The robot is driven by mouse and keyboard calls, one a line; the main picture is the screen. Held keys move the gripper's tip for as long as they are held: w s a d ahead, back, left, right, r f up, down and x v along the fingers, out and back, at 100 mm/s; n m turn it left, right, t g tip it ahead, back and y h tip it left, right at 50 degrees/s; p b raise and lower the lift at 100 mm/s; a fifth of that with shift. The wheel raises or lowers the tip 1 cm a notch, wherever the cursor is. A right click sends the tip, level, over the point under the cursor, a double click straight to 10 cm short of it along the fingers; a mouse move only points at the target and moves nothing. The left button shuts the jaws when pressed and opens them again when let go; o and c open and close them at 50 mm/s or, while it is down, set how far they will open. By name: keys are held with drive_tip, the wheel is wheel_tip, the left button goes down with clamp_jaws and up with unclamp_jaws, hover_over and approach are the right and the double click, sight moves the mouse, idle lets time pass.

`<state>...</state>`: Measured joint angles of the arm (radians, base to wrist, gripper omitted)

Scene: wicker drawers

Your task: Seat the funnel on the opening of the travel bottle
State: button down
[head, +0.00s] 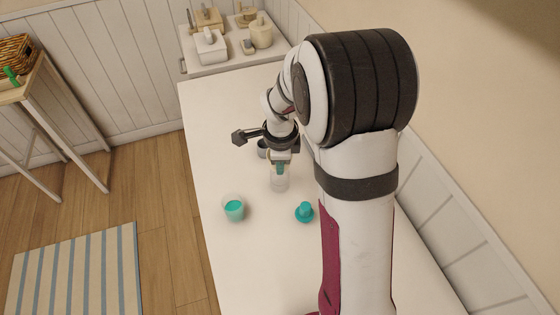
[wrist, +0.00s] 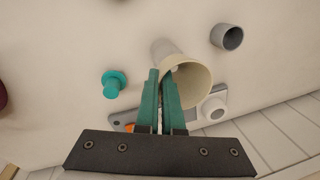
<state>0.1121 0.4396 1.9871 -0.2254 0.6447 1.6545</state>
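A cream funnel (wrist: 196,82) faces my wrist camera with its wide mouth. My gripper (wrist: 161,85) has its teal fingers on either side of the funnel's wall and is shut on it. A pale, see-through travel bottle (head: 280,183) stands on the white table just below my gripper (head: 281,168) in the head view. A whitish rounded shape (wrist: 163,48) beyond the funnel in the wrist view seems to be this bottle. The funnel hides the bottle's opening, so I cannot tell whether the spout is in it.
A teal flanged piece (head: 304,212) and a cup with teal contents (head: 234,208) stand nearer my base. A grey cup (wrist: 227,37) stands close beyond the gripper.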

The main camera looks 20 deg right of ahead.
drive_tip(key=shift+f, duration=0.35)
drive_tip(key=c, duration=1)
unclamp_jaws()
drive_tip(key=r, duration=0.5)
drive_tip(key=s+r, duration=0.1)
drive_tip(key=r, duration=0.4)
drive_tip(key=s+r, duration=0.1)
drive_tip(key=r, duration=0.4)
drive_tip(key=shift+s+a+r, duration=0.25)
drive_tip(key=shift+a+r, duration=0.05)
drive_tip(key=shift+a, duration=0.05)
drive_tip(key=shift+s, duration=0.1)
drive_tip(key=s+a+f+n, duration=0.1)
drive_tip(key=s+a+n, duration=0.1)
drive_tip(key=s+n, duration=0.3)
drive_tip(key=s+a+f+n+g+y, duration=0.1)
drive_tip(key=s+a+n, duration=0.2)
drive_tip(key=s, duration=0.8)
drive_tip(key=s+a+f+n+g+y, duration=0.1)
drive_tip(key=s+a+n, duration=0.2)
drive_tip(key=s+n, duration=0.5)
drive_tip(key=shift+f, duration=0.3)
